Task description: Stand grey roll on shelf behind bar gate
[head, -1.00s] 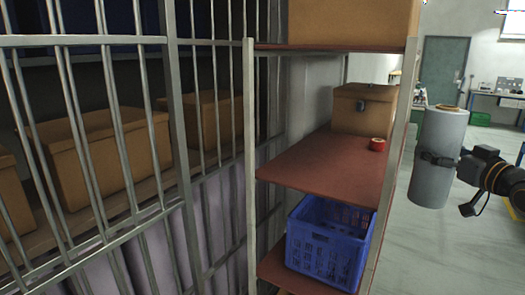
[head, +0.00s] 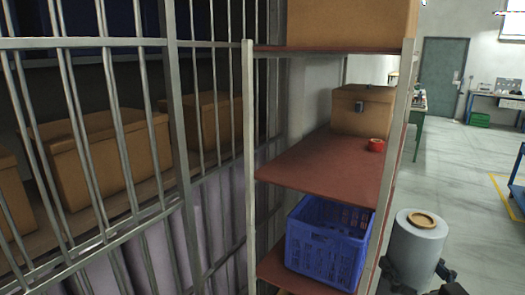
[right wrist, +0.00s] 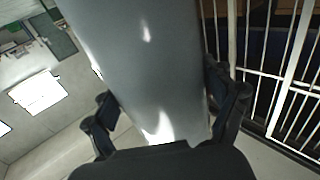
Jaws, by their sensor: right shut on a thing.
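The grey roll (head: 418,252) is a smooth upright cylinder with a tan ring on top, low at the right of the head view; its lower end is cut off. It also fills the middle of the right wrist view (right wrist: 135,60). My right gripper (right wrist: 166,108) is shut on it, with a dark finger on each side. The bar gate (head: 173,120), of grey metal bars, stands at the left. Behind its bars is a shelf (head: 150,192) with cardboard boxes (head: 95,150). My left gripper is not in view.
Right of the bars is an open rack with red-brown boards (head: 310,170). It holds a cardboard box (head: 360,110), a red tape roll (head: 376,145) and a blue crate (head: 325,245). The rack post (head: 400,130) stands near the roll. Floor (head: 465,185) is clear at the right.

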